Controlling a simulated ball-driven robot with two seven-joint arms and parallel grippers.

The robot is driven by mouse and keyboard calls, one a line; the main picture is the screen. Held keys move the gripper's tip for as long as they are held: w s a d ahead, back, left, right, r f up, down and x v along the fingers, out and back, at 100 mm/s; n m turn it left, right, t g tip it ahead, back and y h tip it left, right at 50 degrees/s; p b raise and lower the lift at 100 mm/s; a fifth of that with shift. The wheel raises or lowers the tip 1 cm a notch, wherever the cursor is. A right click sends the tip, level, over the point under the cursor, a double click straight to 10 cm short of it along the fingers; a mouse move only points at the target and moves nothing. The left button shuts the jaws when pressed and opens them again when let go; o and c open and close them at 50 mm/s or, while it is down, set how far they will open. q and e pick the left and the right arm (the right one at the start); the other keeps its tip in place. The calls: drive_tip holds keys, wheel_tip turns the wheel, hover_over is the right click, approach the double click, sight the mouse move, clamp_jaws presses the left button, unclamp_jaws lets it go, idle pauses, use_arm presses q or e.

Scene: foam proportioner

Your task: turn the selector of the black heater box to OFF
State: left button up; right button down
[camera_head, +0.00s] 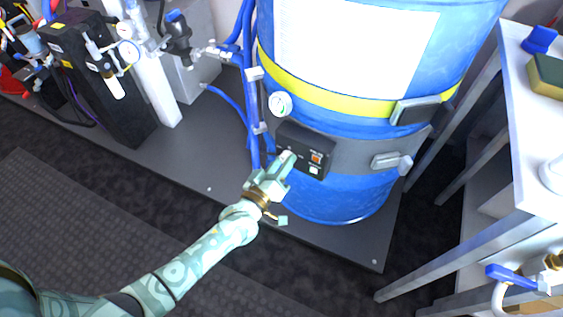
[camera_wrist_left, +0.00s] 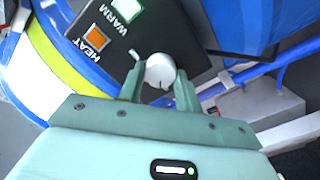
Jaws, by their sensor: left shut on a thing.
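The black heater box (camera_head: 303,141) is mounted on the lower part of the blue drum (camera_head: 340,196). In the left wrist view, the box face (camera_wrist_left: 184,38) carries an orange lamp marked HEAT (camera_wrist_left: 92,38) and a green-lit lamp marked WARM (camera_wrist_left: 127,9). Its selector is a round white knob (camera_wrist_left: 160,68). My left gripper (camera_head: 284,163) is at the box's lower left, its fingers on either side of the knob and shut on it. The knob's position labels cannot be read. My right gripper is not in view.
Blue hoses (camera_head: 250,95) run down left of the drum. A round gauge (camera_head: 280,104) sits above the box, and a grey band with latches (camera_head: 386,160) lies to its right. A white shelf unit (camera_head: 535,150) stands at right. Black and white equipment (camera_head: 105,85) stands at left.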

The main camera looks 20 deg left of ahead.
use_arm(q)
drive_tip(key=shift+d+f+m+p, duration=0.1)
drive_tip(key=shift+m+p, duration=1.45)
drive_tip(key=shift+m, duration=3.55)
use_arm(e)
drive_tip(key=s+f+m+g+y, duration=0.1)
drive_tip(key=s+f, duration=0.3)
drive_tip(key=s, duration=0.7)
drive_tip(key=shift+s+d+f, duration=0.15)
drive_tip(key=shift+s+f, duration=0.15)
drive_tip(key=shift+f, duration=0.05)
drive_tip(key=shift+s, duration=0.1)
use_arm(q)
drive_tip(key=o, duration=1)
drive_tip(key=shift+c, duration=0.2)
drive_tip(key=shift+s, duration=0.1)
drive_tip(key=s+a+p, duration=0.2)
drive_tip(key=s+p, duration=0.3)
drive_tip(key=s, duration=1.1)
drive_tip(key=shift+a, duration=0.15)
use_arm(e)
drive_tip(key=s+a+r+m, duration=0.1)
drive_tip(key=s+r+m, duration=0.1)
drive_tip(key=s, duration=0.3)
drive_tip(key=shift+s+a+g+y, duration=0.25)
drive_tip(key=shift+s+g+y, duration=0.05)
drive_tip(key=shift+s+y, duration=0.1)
